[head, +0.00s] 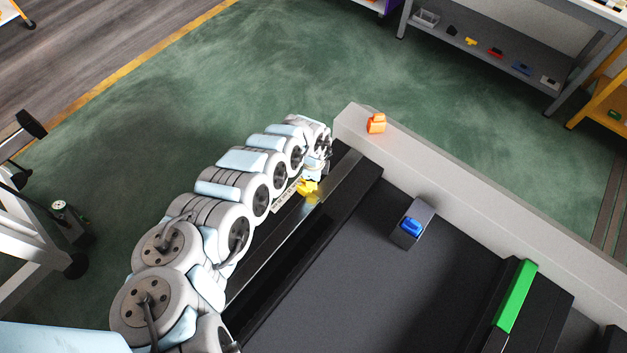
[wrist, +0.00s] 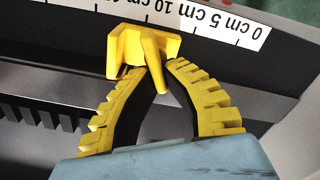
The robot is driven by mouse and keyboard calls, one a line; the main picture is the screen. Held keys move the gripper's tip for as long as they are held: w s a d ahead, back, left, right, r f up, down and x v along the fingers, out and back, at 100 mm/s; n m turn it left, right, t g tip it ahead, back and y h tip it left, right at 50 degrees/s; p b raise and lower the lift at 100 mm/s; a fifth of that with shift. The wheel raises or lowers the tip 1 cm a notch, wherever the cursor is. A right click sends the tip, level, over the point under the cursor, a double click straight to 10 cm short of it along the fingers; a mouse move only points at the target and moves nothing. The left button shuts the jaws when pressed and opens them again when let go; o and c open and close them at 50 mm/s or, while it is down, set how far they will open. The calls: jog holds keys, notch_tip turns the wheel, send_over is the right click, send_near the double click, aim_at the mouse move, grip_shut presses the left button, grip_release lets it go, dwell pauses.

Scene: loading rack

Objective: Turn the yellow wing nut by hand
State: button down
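The yellow wing nut (wrist: 120,50) sits beside a white printed scale (wrist: 200,16) in the wrist view. One narrow wing of it points down between my fingertips. My gripper (wrist: 155,70) has yellow ribbed fingers that bend inward and close on both sides of this wing. The contact faces are partly hidden. In the head view, my arm reaches up along the black rail, and the yellow wing nut (head: 307,188) shows small below its end. The fingers are too small to make out there.
A blue part (head: 412,226) sits on a grey block on the black bed. An orange part (head: 376,123) stands on the light grey ledge (head: 460,190). A green bar (head: 515,292) lies to the right. A toothed black strip (wrist: 40,112) runs left of my fingers.

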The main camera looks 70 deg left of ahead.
jog(key=shift+r+n+p, duration=0.1)
jog(key=shift+n+p, duration=0.2)
jog(key=shift+w+a+n+p, duration=0.15)
jog(key=shift+n+p, duration=0.3)
jog(key=shift+n, duration=0.25)
jog(key=n, duration=0.4)
jog(key=shift+a+p, duration=0.2)
jog(key=shift+p, duration=0.15)
jog(key=n, duration=0.3)
jog(key=shift+a+n, duration=0.3)
jog(key=shift+a+n+b, duration=0.2)
jog(key=shift+n+b, duration=0.35)
jog(key=shift+n, duration=0.75)
